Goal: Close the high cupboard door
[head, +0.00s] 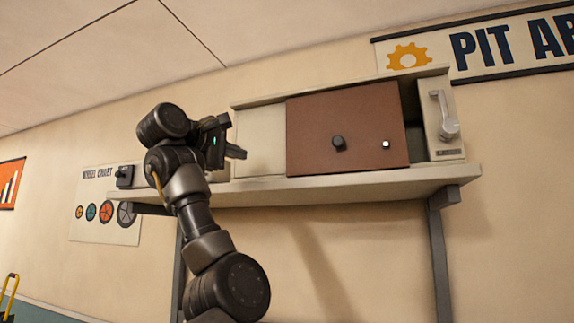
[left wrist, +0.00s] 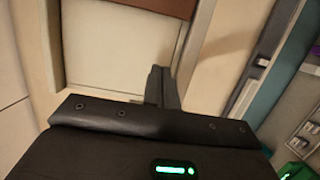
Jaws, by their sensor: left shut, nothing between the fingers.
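The high cupboard (head: 262,140) is a cream box on a wall shelf. Its reddish-brown door (head: 345,115) has a dark round knob (head: 338,143) and a small bright square (head: 386,144). A dark gap shows between the door's right edge and the cream end block, so the door is not flush there. I cannot tell whether it slides or swings. My left gripper (head: 237,152) is in front of the cupboard's cream left part, left of the door and apart from the knob. Its fingers (left wrist: 162,86) are shut and empty in the left wrist view. My right gripper is out of view.
The shelf (head: 300,190) runs under the cupboard on dark brackets (head: 439,250). A cream block with a lever handle (head: 446,116) stands at its right end. A small dark box (head: 124,176) is at the left end. Wall below the shelf is clear.

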